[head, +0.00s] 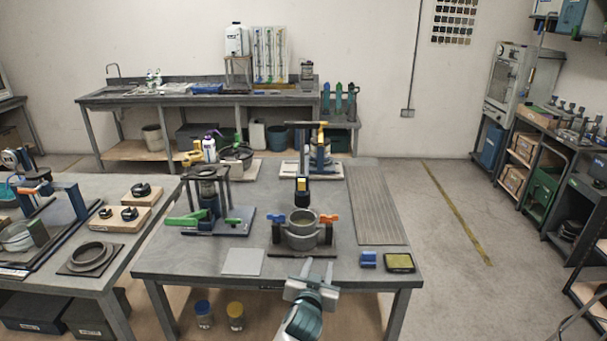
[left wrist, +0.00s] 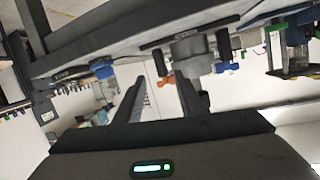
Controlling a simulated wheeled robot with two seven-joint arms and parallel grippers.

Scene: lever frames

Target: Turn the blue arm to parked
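The blue arm (head: 275,218) is a short lever on the left side of a grey round fixture (head: 302,232) on the middle table. It sticks out to the left, roughly level. An orange arm (head: 329,217) sticks out on the fixture's right side. Any position marks are too small to read. My left gripper (head: 311,275) is at the table's front edge, in front of the fixture and apart from it. In the left wrist view its two fingers (left wrist: 162,92) are spread with nothing between them. My right gripper is in neither view.
A green-handled press (head: 207,205) stands left of the fixture, and a dark post with a yellow-marked head (head: 302,190) rises behind it. A pale plate (head: 243,262) lies front left. A blue block (head: 368,260) and a yellow-topped tray (head: 400,262) lie front right.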

